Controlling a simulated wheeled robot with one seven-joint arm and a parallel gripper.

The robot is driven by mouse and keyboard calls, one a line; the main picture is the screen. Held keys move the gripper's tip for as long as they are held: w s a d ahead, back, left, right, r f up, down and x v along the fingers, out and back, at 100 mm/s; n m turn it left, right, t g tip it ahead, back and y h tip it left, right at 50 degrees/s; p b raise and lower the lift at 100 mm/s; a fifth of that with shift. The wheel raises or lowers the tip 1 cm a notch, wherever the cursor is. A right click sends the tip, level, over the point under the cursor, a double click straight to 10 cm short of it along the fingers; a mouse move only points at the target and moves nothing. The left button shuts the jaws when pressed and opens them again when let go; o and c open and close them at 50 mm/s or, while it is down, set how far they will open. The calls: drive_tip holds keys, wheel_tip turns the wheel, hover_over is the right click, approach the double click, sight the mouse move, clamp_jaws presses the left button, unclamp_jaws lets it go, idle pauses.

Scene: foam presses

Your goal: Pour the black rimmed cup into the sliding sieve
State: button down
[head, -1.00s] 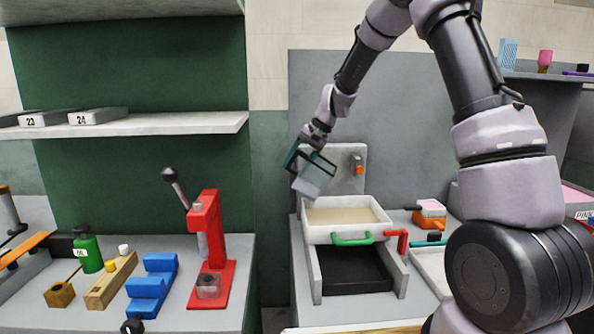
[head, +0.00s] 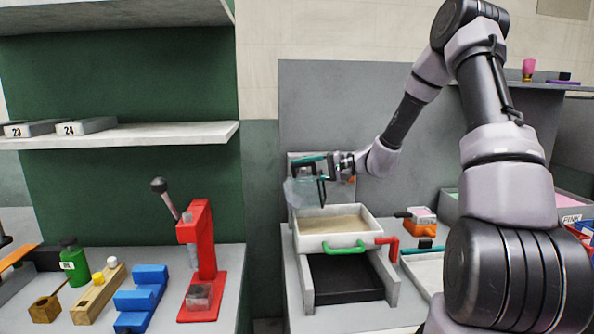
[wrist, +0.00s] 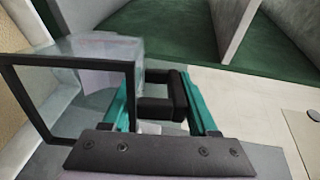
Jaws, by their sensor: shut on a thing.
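The black rimmed cup (head: 302,192) is clear-walled and hangs above the back left of the sliding sieve, apart from it. It is tipped well over, its square black rim toward the right. The wrist view shows the cup (wrist: 85,70) at the left, its rim facing partly to the camera. My gripper (head: 318,168) has teal fingers, shut on the cup's black handle, which shows between them in the wrist view (wrist: 160,95). The cup's contents are unclear. The sliding sieve (head: 312,243) is a white tray with a tan floor and a green front handle (head: 344,247).
A dark bin (head: 345,280) lies under the sieve, with a red crank (head: 390,246) at its right. A red press (head: 205,245) and a blue stepped block (head: 142,300) stand on the left bench. A grey wall panel (head: 380,90) rises behind the sieve.

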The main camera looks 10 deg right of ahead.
sight(317, 173)
drive_tip(key=shift+s+d+f+t+y, duration=0.1)
drive_tip(key=shift+d+f+t+y, duration=0.15)
drive_tip(key=shift+d+y, duration=0.3)
drive_tip(key=shift+s+d+t+y, duration=0.15)
drive_tip(key=shift+d+t+y, duration=0.1)
drive_tip(key=shift+d+y, duration=0.25)
drive_tip(key=shift+s+d+t+y, duration=0.15)
drive_tip(key=shift+d+t+y, duration=0.05)
drive_tip(key=shift+d+y, duration=0.25)
drive_tip(key=shift+s+d+r+t+y, duration=0.15)
drive_tip(key=shift+s+d+t+y, duration=0.05)
drive_tip(key=shift+d+y, duration=0.4)
drive_tip(key=shift+s+d+r+t+y, duration=0.15)
drive_tip(key=shift+s+d+t+y, duration=0.05)
drive_tip(key=shift+d+y, duration=0.4)
drive_tip(key=shift+s+d+r+t+y, duration=0.15)
drive_tip(key=shift+s+d+t+y, duration=0.05)
drive_tip(key=shift+d+y, duration=0.4)
drive_tip(key=shift+a+g, duration=0.1)
drive_tip(key=shift+g, duration=0.2)
